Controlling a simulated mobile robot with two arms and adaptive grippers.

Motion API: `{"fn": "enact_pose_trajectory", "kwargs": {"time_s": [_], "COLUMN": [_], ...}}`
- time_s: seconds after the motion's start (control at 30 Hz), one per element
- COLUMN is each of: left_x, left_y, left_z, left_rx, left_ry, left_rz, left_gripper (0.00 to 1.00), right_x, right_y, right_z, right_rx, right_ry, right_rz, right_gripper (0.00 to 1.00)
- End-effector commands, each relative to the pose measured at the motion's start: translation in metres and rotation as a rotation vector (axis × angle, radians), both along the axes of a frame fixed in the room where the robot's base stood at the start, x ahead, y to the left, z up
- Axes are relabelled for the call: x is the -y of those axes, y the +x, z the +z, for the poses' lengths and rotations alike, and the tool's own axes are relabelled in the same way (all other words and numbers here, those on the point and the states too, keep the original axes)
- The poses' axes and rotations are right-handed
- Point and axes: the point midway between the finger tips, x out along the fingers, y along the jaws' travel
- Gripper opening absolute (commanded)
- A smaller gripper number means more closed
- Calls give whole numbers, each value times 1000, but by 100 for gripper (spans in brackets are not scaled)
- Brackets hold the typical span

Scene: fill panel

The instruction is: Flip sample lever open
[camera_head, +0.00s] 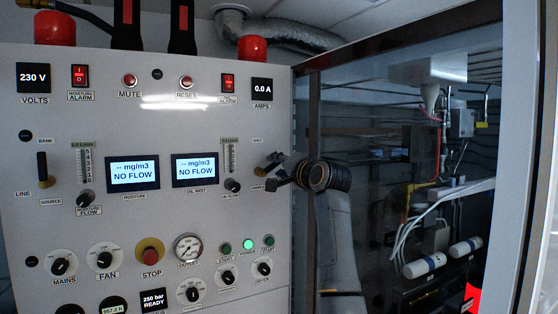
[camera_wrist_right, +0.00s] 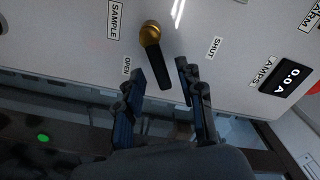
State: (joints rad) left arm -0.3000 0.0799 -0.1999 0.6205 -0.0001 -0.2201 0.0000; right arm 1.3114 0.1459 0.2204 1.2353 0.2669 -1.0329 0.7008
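The sample lever has a brass pivot and a black handle (camera_wrist_right: 157,68) in the right wrist view. Its handle points away from the panel labels, between the OPEN and SHUT labels. In the head view its brass part (camera_head: 261,171) shows at the right edge of the panel, partly hidden by my gripper. My right gripper (camera_head: 279,172) is at the lever. In the wrist view its two dark fingers (camera_wrist_right: 160,73) are apart, one on each side of the handle's free end, with gaps visible. My left gripper is not in view.
The grey panel (camera_head: 118,229) carries switches, gauges, dials and a red STOP button (camera_head: 150,252). Two displays (camera_head: 134,171) read NO FLOW. A small knob (camera_head: 232,186) sits just left of the lever. Right of the panel is a glazed bay with pipes and white cylinders (camera_head: 424,266).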

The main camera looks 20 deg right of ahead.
Motion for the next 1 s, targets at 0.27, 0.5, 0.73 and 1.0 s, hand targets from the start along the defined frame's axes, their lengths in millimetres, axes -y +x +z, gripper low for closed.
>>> {"fn": "enact_pose_trajectory", "kwargs": {"time_s": [0.27,0.5,0.73,1.0], "left_x": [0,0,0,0], "left_y": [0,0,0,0], "left_z": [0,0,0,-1], "left_rx": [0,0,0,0], "left_ry": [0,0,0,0], "left_rz": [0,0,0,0], "left_gripper": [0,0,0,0], "right_x": [0,0,0,3], "right_y": [1,1,1,1], "right_z": [0,0,-1,-5], "right_rx": [1,0,0,-4], "right_ry": [0,-1,10,122], "right_rz": [1,0,0,-1], "right_gripper": [38,0,0,0]}}
